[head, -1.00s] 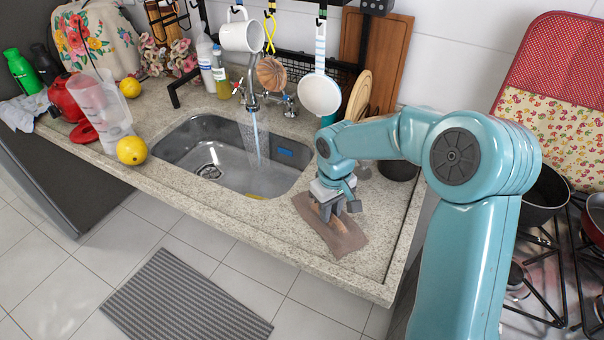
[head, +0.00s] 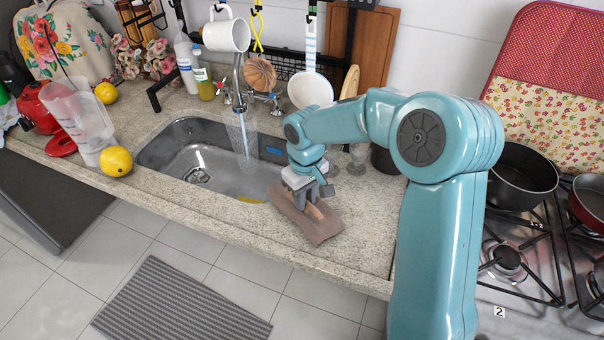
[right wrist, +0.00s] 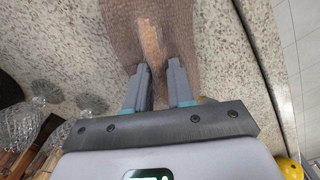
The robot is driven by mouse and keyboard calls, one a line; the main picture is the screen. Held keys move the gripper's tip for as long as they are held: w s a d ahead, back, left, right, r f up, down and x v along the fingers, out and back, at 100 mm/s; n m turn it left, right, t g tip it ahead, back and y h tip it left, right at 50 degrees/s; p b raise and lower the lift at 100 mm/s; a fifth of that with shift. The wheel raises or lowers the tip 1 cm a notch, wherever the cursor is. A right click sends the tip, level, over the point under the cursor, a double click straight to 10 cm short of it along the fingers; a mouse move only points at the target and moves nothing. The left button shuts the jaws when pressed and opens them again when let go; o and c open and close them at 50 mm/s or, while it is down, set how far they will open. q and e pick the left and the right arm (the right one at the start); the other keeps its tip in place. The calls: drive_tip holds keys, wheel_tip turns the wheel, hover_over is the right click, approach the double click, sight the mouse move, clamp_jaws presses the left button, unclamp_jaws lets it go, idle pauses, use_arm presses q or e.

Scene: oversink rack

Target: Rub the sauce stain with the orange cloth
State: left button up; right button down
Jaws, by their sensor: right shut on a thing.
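A brown cloth (head: 322,232) lies on the granite counter, just right of the sink's front right corner. A tan-orange strip (head: 314,212) shows along its middle; I see no clearly orange cloth. My right gripper (head: 314,196) points down at the cloth and is shut on a pinch of it. In the right wrist view, the two fingers (right wrist: 159,69) stand on either side of the tan strip (right wrist: 150,42), with the brown cloth (right wrist: 206,50) spread beyond them. I cannot make out a sauce stain; the counter under the cloth is hidden. My left gripper is out of view.
The sink (head: 215,172) with running water lies left of the cloth. Glasses (head: 356,160) and a dark pot (head: 384,160) stand behind my right arm. The stove (head: 530,260) is at the right. Bare counter (head: 365,235) lies right of the cloth.

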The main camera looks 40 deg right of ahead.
drive_tip(key=shift+s+d+r+p, duration=0.15)
drive_tip(key=shift+s+r+p, duration=0.25)
drive_tip(key=shift+r, duration=0.45)
drive_tip(key=shift+w+r+p, duration=0.15)
drive_tip(key=shift+r+p, duration=0.25)
drive_tip(key=shift+r, duration=0.1)
drive_tip(key=shift+w+r+p, duration=0.15)
drive_tip(key=shift+r+p, duration=0.25)
drive_tip(key=shift+r, duration=0.1)
drive_tip(key=shift+s+r+p, duration=0.15)
drive_tip(key=shift+r+p, duration=0.3)
drive_tip(key=shift+r, duration=0.2)
drive_tip(key=shift+s+r+p, duration=0.15)
drive_tip(key=shift+r+p, duration=0.25)
drive_tip(key=shift+r, duration=0.2)
drive_tip(key=shift+w+r, duration=0.1)
drive_tip(key=shift+r, duration=0.1)
drive_tip(key=shift+w, duration=0.15)
drive_tip(key=shift+s, duration=0.2)
drive_tip(key=shift+w, duration=0.2)
